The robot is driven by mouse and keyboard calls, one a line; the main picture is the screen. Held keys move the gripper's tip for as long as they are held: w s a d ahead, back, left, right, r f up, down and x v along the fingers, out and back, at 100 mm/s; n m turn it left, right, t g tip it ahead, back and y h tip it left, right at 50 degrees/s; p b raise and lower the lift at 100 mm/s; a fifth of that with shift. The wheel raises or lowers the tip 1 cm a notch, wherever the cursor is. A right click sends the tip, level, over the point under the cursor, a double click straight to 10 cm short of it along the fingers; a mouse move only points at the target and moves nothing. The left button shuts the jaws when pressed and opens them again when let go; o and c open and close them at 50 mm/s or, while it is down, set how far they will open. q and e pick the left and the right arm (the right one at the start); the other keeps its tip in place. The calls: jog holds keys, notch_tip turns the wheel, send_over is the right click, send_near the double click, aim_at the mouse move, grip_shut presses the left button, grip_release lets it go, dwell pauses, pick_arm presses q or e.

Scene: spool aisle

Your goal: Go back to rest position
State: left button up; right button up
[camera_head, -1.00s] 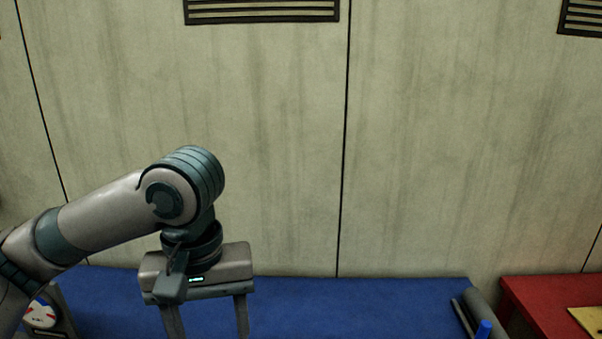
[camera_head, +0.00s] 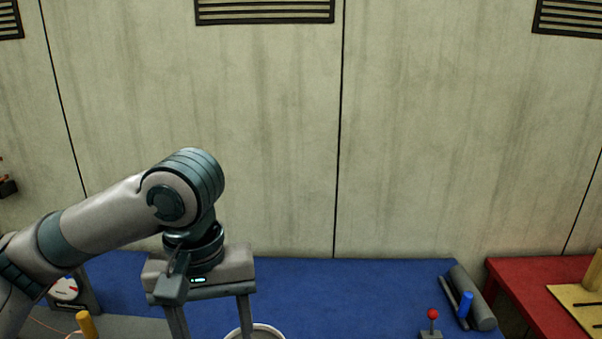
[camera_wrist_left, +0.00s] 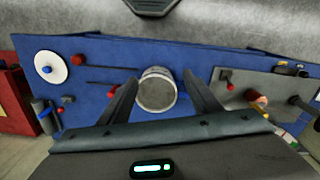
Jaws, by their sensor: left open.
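My left gripper (camera_head: 210,322) hangs fingers-down over the blue table (camera_head: 340,290), at the end of my bent left arm. Its two fingers are apart with nothing between them. The fingers also show open in the left wrist view (camera_wrist_left: 160,78). Past them in that view stands a round pale container (camera_wrist_left: 156,92), apart from the fingers as far as I can tell. Its white rim (camera_head: 268,329) is partly visible in the head view, beside the right finger. My right gripper is not in view.
A red-knobbed lever (camera_head: 432,318), a blue peg (camera_head: 465,303) and a grey cylinder (camera_head: 474,297) are at the table's right. A red table (camera_head: 520,285) stands beyond. A dial (camera_head: 66,289) and yellow peg (camera_head: 87,324) are at left. The wall is behind.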

pick_arm(q)
jog(key=d+f+m+t+h, duration=0.1)
jog(key=d+f+m+h, duration=0.3)
jog(key=f, duration=0.6)
jog(key=d+f+t+h, duration=0.1)
jog(key=d+f+h, duration=0.2)
jog(key=d+f, duration=0.5)
jog(key=s+a+f+t+y, duration=0.1)
jog(key=s+a+f, duration=0.2)
jog(key=a+f, duration=0.4)
jog(key=s+a+f+t+y, duration=0.1)
jog(key=s+a+f+y, duration=0.15)
jog(key=a+f, duration=0.4)
jog(key=s+a+f+y, duration=0.4)
jog(key=s+a+f, duration=0.45)
jog(key=s, duration=0.35)
notch_tip(320, 180, down, 30)
jog(key=g+b, duration=0.2)
jog(key=s+a+f+b, duration=0.1)
jog(key=s+a+f, duration=0.1)
jog(key=s+f, duration=0.7)
jog(key=s+a+f+g+b, duration=0.1)
jog(key=s+f, duration=0.8)
jog(key=f, duration=0.1)
jog(key=shift+s+a+f+m, duration=0.35)
jog(key=shift+s+f+m, duration=0.05)
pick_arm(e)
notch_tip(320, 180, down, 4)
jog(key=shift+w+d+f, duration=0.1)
